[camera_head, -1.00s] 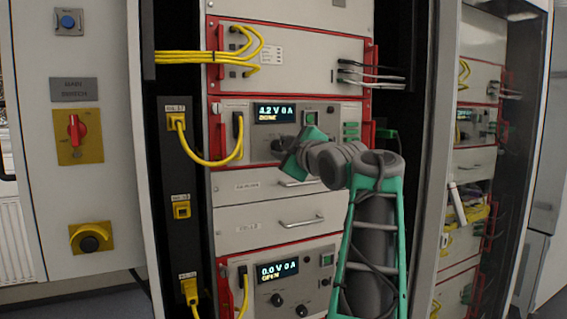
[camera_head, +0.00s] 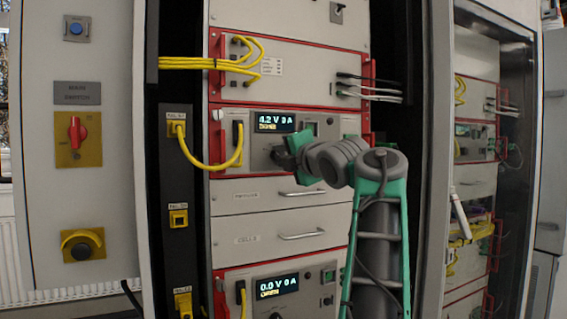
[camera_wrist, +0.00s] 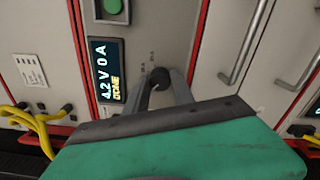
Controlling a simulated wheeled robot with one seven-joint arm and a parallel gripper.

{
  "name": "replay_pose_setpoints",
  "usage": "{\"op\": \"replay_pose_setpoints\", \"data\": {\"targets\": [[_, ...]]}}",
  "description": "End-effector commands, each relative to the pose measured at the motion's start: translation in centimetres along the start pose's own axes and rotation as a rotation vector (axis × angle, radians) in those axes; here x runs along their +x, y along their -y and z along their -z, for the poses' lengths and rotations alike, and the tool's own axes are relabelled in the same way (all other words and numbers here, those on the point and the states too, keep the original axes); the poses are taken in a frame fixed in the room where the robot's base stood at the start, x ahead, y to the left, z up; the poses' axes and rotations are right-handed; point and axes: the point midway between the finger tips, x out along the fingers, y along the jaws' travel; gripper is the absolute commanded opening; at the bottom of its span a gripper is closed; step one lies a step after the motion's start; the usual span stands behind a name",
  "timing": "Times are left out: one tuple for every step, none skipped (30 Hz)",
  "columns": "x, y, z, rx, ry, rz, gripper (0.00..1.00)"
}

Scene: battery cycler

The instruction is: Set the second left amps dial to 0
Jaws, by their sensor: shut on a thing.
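The upper unit's front panel (camera_head: 345,125) has a lit display (camera_head: 274,122) that reads 4.2 V 0 A and DONE; the display also shows in the wrist view (camera_wrist: 105,70). A small black round dial (camera_wrist: 159,77) sits beside that display in the wrist view, between my fingertips. My gripper (camera_wrist: 161,84) is shut on this dial. In the head view my gripper (camera_head: 281,158) is at the panel just below the display and hides the dial. The dial's pointer and scale cannot be read.
A yellow cable (camera_head: 210,163) loops left of the display. Drawer handles (camera_head: 302,192) stick out below. A lower unit's display (camera_head: 278,285) reads 0.0 V 0 A. A green button (camera_wrist: 113,6) is near the display's end. The main switch (camera_head: 77,131) is far left.

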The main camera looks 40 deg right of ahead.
Motion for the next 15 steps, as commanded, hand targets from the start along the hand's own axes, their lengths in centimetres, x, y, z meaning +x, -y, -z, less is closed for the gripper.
{"op": "replay_pose_setpoints", "data": {"targets": [[0.05,0.26,0.06,-0.031,-0.001,0.001,0.00],[0.06,0.28,0.05,-0.051,-0.001,0.001,0.00],[0.07,0.26,0.04,-0.075,-0.001,0.001,0.00],[0.06,0.23,0.04,-0.093,-0.001,0.001,0.00],[0.05,0.21,0.03,-0.108,-0.001,0.001,0.00],[0.05,0.19,0.03,-0.128,-0.001,0.001,0.00],[0.04,0.18,0.02,-0.140,-0.001,0.001,0.00],[0.04,0.16,0.02,-0.152,-0.001,0.001,0.00],[0.03,0.13,0.01,-0.167,0.000,0.001,0.00],[0.03,0.11,0.01,-0.175,0.000,0.001,0.00],[0.03,0.10,0.00,-0.183,0.000,0.001,0.00],[0.03,0.10,-0.01,-0.193,0.000,0.001,0.00],[0.03,0.09,-0.01,-0.199,0.000,0.001,0.00],[0.04,0.09,-0.02,-0.204,0.000,0.002,0.00],[0.04,0.09,-0.02,-0.208,0.000,0.002,0.00]]}}
